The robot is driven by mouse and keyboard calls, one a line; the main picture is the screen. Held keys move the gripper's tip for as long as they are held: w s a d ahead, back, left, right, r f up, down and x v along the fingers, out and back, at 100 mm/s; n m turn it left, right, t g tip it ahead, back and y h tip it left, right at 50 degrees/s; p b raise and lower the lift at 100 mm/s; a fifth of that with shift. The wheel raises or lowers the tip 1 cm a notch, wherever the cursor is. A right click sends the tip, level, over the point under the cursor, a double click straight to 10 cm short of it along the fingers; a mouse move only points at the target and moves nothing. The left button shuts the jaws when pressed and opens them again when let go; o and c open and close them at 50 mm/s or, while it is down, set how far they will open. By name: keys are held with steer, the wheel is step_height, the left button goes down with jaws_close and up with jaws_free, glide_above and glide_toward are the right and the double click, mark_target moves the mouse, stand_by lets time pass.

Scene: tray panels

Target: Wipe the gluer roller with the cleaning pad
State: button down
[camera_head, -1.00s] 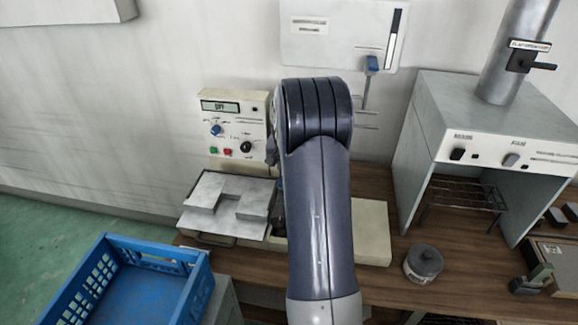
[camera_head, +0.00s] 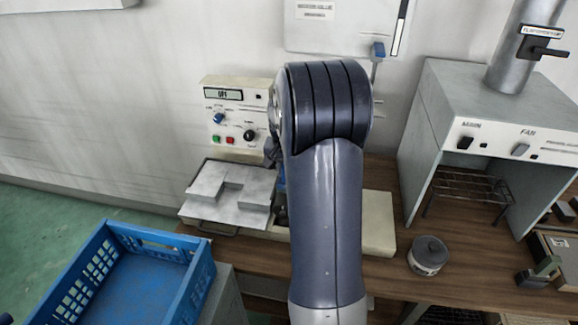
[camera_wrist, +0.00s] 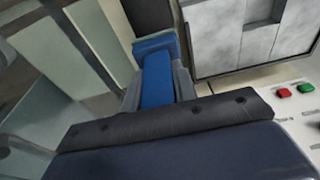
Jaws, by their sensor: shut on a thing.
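My gripper (camera_wrist: 158,88) is shut on a blue cleaning pad (camera_wrist: 157,48), with its blue handle between the grey fingers in the wrist view. In the head view my arm hides the gripper and most of the pad. The gluer machine (camera_head: 378,225) is a low cream body on the bench, behind my arm. A dark part (camera_wrist: 150,14) shows just beyond the pad in the wrist view; I cannot tell whether it is the roller or whether the pad touches it. The roller is not clearly visible in the head view.
A metal tray with grey panels (camera_head: 230,190) lies left of my arm, before a control box (camera_head: 235,112). A blue crate (camera_head: 196,292) stands front left. A lidded grey pot (camera_head: 428,256) and a fume hood (camera_head: 480,105) are right.

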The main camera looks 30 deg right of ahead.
steer(key=shift+s+a, duration=0.4)
steer(key=shift+w+d+r+p, duration=0.1)
steer(key=shift+w+d+p, duration=0.6)
steer(key=shift+w+d, duration=0.75)
steer(key=shift+w+d+p, duration=0.4)
steer(key=shift+w+d, duration=0.45)
steer(key=shift+w, duration=0.05)
steer(key=shift+w+d+p, duration=0.9)
steer(key=shift+w+d, duration=0.5)
steer(key=shift+w, duration=0.05)
steer(key=shift+w+d+p, duration=0.4)
steer(key=shift+w+d, duration=0.35)
steer(key=shift+d, duration=0.05)
steer(key=shift+s+a+f+b, duration=0.3)
steer(key=shift+s+a+b, duration=0.05)
steer(key=shift+a+b, duration=0.05)
steer(key=shift+s+a+r+b, duration=0.2)
steer(key=shift+s+a+b, duration=0.85)
steer(key=shift+s+a, duration=0.85)
steer(key=shift+s+a+f+b, duration=0.2)
steer(key=shift+s+a+b, duration=0.55)
steer(key=shift+s+a, duration=0.5)
steer(key=shift+s+a+b, duration=0.35)
steer(key=shift+s+a, duration=0.65)
steer(key=shift+s, duration=0.1)
steer(key=shift+r, duration=0.15)
steer(key=shift+w+d+r+p, duration=0.1)
steer(key=shift+r+p, duration=2.15)
steer(key=shift+r, duration=0.8)
